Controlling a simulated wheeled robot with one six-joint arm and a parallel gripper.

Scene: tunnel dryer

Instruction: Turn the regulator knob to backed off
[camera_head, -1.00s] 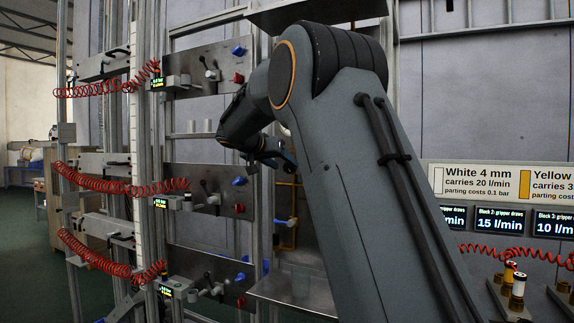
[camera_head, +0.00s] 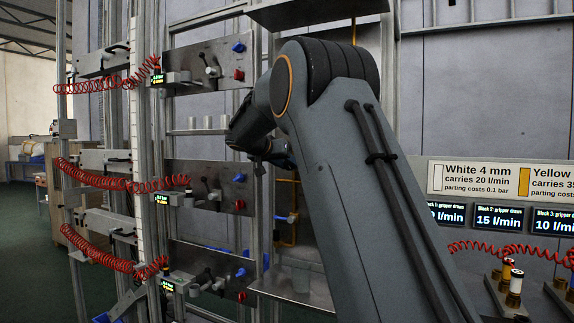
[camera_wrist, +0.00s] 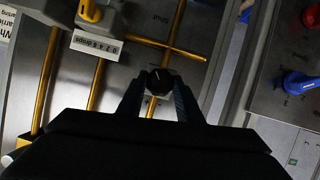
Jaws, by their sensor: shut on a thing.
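In the wrist view, a dark round knob (camera_wrist: 159,80) with a white index mark sits on a brass pipe. It appears to be the regulator knob. My gripper (camera_wrist: 158,94) is shut on it, with one finger on each side. The knob's lower part and its mount are partly hidden by my fingers and gripper body. In the head view my gripper (camera_head: 282,157) is small and dark beside the frame, and the knob cannot be made out there.
A yellow knob (camera_wrist: 91,10) stands above a "0 2 4 6 drops" label (camera_wrist: 96,45). Brass pipes (camera_wrist: 150,46) run close by. A blue handle (camera_wrist: 298,83) is on a metal panel at right. Red coiled hoses (camera_head: 120,184) hang at left.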

